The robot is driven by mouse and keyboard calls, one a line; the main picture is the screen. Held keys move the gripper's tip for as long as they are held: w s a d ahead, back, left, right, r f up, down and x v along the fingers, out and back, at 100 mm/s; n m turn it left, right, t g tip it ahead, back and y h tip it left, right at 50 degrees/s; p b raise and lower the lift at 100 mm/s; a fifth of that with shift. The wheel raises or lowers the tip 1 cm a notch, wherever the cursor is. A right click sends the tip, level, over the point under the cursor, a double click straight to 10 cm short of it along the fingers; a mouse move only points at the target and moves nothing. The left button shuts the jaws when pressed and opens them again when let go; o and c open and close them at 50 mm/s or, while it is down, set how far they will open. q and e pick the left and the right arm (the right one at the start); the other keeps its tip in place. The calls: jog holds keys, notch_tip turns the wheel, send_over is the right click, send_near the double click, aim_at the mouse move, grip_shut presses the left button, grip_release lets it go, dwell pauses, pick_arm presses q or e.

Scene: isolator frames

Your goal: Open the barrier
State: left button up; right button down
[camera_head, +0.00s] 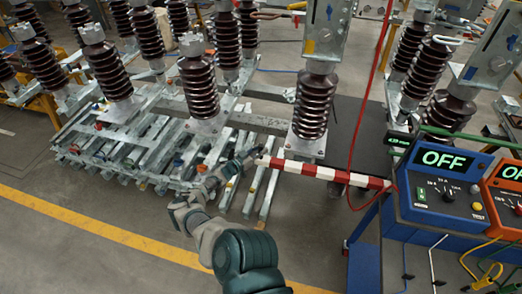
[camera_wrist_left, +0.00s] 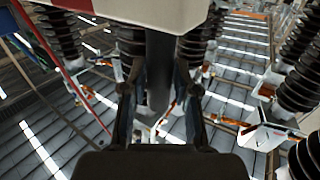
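The barrier (camera_head: 325,172) is a red-and-white striped bar. It runs nearly level from the middle of the head view to the blue cart at right. My left gripper (camera_head: 250,158) is at its left end, with the arm reaching up from the bottom. In the left wrist view the two dark fingers (camera_wrist_left: 159,105) stand apart. A dark upright piece shows between them, with gaps on both sides. A pale, red-edged surface, likely the barrier (camera_wrist_left: 130,10), crosses the top close by. Whether the fingers touch the barrier is not clear. My right gripper is not in view.
Brown ribbed insulators (camera_head: 315,105) on metal frames stand behind the barrier. A blue meter box (camera_head: 440,190) reading OFF and an orange one (camera_head: 506,195) sit at right. A red cable (camera_head: 365,110) hangs near the barrier's right end. Floor with a yellow line (camera_head: 110,238) is clear at left.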

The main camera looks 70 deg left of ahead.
pick_arm(q)
jog(key=shift+o, duration=0.8)
jog(key=shift+a+f, duration=0.1)
jog(key=shift+a, duration=0.05)
jog(key=v, duration=1.2)
jog(key=shift+a+f, duration=0.1)
